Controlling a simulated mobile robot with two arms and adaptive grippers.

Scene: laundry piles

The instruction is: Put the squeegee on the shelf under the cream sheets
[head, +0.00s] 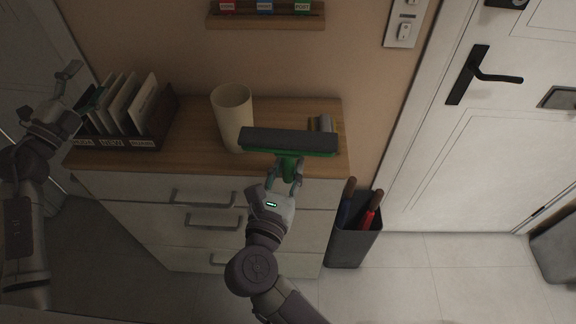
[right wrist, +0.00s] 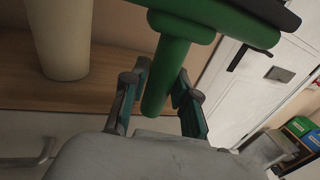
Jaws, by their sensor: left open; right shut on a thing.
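The squeegee (head: 289,141) has a dark wide head and a green handle. My right gripper (head: 289,178) is shut on its green handle and holds it upright above the front right part of the dresser top. The right wrist view also shows the green squeegee (right wrist: 185,50) with its handle between the fingers of the right gripper (right wrist: 158,105). My left gripper (head: 69,90) is open and empty at the left, beside the file organizer. No cream sheets and no shelf under them are in view.
A cream cup (head: 232,112) stands on the wooden dresser top (head: 190,150), close to the squeegee. A file organizer (head: 160,120) is at its left. A small grey object (head: 322,123) lies behind the squeegee. A grey bin (head: 352,240) with handled tools stands right of the dresser, near a white door (head: 470,150).

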